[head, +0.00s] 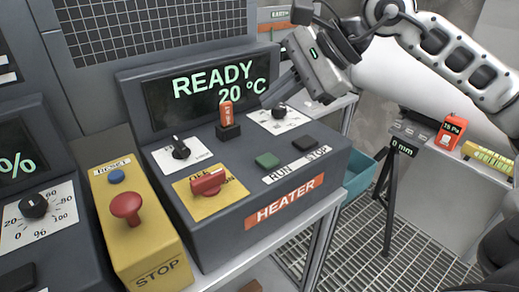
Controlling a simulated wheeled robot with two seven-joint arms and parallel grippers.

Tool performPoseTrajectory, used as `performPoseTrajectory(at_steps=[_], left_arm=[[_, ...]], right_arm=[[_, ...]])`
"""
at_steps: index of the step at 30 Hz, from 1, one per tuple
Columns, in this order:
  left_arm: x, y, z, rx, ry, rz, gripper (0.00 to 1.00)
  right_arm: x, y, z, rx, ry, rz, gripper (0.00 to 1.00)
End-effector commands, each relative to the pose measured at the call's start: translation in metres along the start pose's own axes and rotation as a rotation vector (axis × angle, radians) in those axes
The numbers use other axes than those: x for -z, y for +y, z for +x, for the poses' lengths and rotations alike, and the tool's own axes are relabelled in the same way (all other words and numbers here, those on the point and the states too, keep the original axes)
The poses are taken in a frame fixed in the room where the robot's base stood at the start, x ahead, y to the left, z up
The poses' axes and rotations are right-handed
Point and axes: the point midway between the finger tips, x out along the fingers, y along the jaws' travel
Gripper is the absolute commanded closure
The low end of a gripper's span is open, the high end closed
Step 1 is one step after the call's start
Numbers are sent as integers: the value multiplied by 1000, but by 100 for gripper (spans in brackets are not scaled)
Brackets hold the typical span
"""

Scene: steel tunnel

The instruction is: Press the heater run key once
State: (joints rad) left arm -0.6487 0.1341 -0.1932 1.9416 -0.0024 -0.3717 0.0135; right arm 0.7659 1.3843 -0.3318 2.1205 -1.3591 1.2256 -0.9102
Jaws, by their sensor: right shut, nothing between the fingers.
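The heater (215,225) is a dark grey console with a red HEATER label on its front. Its screen (205,92) reads READY and 20 °C. The green run key (267,160) sits on the sloped panel above the RUN label, with nothing over it. The dark stop key (305,144) is to its right, above the STOP label. My right gripper (278,92) is shut and empty, above and behind the keys, near the right end of the screen and the right dial. It is apart from the run key. My left gripper is out of view.
The heater panel also carries a red switch (208,182) on a yellow plate, black dials and an upright orange-topped part (227,120). A yellow box (130,215) with a red stop button stands left. A tripod (392,200) and teal bin (358,172) are right, over floor grating.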

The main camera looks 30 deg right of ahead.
Motion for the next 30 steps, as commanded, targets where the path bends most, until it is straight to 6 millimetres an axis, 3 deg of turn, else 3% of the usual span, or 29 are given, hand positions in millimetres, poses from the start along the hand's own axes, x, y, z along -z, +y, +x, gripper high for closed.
performPoseTrajectory(at_steps=[11,30], left_arm=[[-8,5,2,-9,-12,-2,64],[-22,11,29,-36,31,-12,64]], right_arm=[[3,4,5,-1,-4,4,100],[42,43,60,-1,-6,5,100]])
